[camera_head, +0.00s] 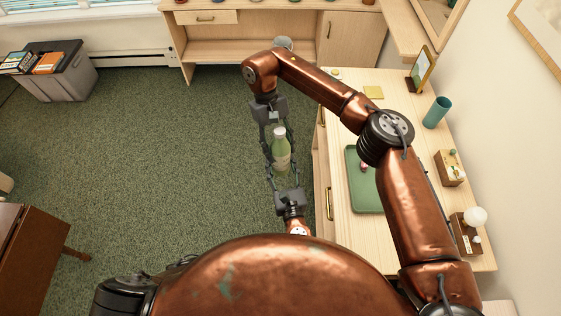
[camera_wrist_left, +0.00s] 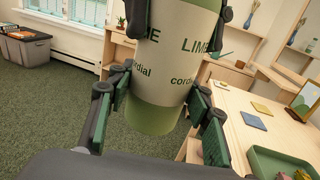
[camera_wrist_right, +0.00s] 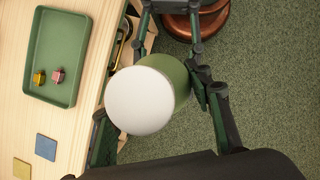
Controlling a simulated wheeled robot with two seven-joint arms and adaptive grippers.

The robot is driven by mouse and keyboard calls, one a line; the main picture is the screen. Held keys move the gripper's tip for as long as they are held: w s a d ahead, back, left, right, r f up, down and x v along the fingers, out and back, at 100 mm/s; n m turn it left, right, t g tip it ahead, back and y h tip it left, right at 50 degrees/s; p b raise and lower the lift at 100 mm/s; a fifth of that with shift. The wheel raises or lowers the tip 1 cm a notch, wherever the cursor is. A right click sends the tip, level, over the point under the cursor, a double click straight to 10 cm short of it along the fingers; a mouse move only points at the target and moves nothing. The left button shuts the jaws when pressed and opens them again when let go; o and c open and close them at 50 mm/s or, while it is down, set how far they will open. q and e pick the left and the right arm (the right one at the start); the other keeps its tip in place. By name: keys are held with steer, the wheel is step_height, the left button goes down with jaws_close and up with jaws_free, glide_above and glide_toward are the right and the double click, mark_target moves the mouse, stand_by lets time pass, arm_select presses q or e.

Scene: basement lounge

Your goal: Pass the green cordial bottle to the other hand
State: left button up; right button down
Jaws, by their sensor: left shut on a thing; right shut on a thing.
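The green cordial bottle (camera_head: 280,150) is held in the air left of the wooden counter, with its pale cap end up in the head view. My right gripper (camera_head: 279,136) reaches it from the far side and is shut on it. My left gripper (camera_head: 282,172) is shut on it from the near side. In the left wrist view the bottle (camera_wrist_left: 172,70) shows its cream lime cordial label, with left finger pads beside its lower part and right fingertips higher up. In the right wrist view the bottle's round white top (camera_wrist_right: 140,100) faces the camera; both grippers' fingers flank it.
The wooden counter (camera_head: 340,218) at right holds a green tray (camera_head: 361,196), a teal cup (camera_head: 436,112), small wooden boxes and a picture frame (camera_head: 421,70). A wooden desk (camera_head: 230,42) stands at the back, a brown table (camera_head: 30,255) at left. Carpet between is clear.

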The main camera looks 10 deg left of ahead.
arm_select(q)
steer(key=shift+d, duration=0.2)
jaws_close()
arm_select(e)
steer(key=shift+s+a, duration=0.2)
steer(key=shift+a, duration=0.1)
arm_select(q)
steer(key=shift+r, duration=0.15)
arm_select(e)
steer(key=c, duration=1.3)
jaws_free()
steer(key=o, duration=0.4)
steer(key=shift+d, duration=0.1)
steer(key=shift+w, duration=0.1)
arm_select(q)
steer(key=shift+a, duration=0.1)
arm_select(e)
steer(key=shift+v, duration=3.8)
